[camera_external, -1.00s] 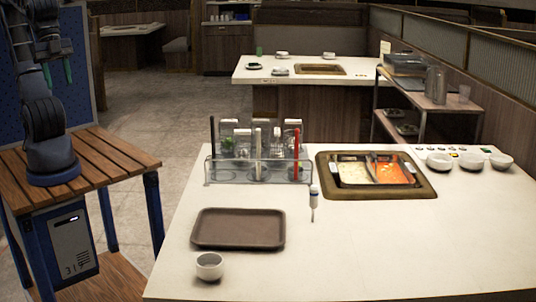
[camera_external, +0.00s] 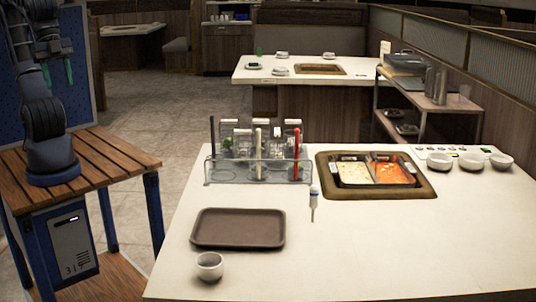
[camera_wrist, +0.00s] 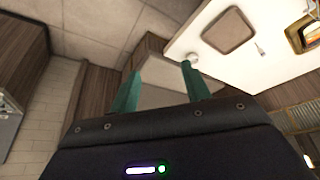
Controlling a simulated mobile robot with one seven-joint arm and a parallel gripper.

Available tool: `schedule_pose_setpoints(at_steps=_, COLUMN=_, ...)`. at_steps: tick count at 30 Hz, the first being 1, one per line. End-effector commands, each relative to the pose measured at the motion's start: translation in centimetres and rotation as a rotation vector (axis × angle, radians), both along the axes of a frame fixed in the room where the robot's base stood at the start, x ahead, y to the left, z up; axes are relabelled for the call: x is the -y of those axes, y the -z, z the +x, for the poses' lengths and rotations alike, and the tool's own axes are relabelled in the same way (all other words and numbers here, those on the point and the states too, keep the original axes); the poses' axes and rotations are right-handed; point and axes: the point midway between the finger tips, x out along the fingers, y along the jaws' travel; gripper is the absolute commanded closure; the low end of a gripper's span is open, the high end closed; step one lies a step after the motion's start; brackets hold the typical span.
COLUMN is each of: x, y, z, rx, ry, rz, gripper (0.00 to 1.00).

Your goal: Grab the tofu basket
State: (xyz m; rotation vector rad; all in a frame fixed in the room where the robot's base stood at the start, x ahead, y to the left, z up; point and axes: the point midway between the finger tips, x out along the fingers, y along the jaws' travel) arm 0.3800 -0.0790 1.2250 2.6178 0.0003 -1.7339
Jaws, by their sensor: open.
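A clear rack (camera_external: 220,176) stands on the table, left of the hot pot, with several see-through baskets in it. Upright handles rise from them: a black handle (camera_external: 212,132) at left, a white handle (camera_external: 258,140) in the middle and a red handle (camera_external: 297,143) at right. I cannot tell which basket holds tofu. My gripper (camera_external: 58,72) is at the upper left, far from the rack, above my wooden stand. Its green fingers are apart and empty in the wrist view (camera_wrist: 159,68). The rack is not visible there.
A brown tray (camera_external: 238,229) and a white cup (camera_external: 209,266) are at the table's front left.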

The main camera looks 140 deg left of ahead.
Motion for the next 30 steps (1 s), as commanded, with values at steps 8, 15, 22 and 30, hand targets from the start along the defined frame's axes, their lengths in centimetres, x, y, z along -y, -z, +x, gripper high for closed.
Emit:
schedule_pose_setpoints(at_steps=8, x=-2.0, y=-1.7, z=4.1, rx=-0.003, ry=-0.049, rz=0.021, gripper=0.53)
schedule_pose_setpoints(at_steps=15, x=-6.6, y=-3.6, z=10.7, rx=-0.008, ry=-0.116, rz=0.048, gripper=0.53)
schedule_pose_setpoints(at_steps=22, x=-12.7, y=-4.2, z=16.6, rx=-0.012, ry=-0.177, rz=0.063, gripper=0.53)
schedule_pose_setpoints(at_steps=30, x=-21.9, y=-3.5, z=22.4, rx=-0.017, ry=-0.247, rz=0.075, gripper=0.53)
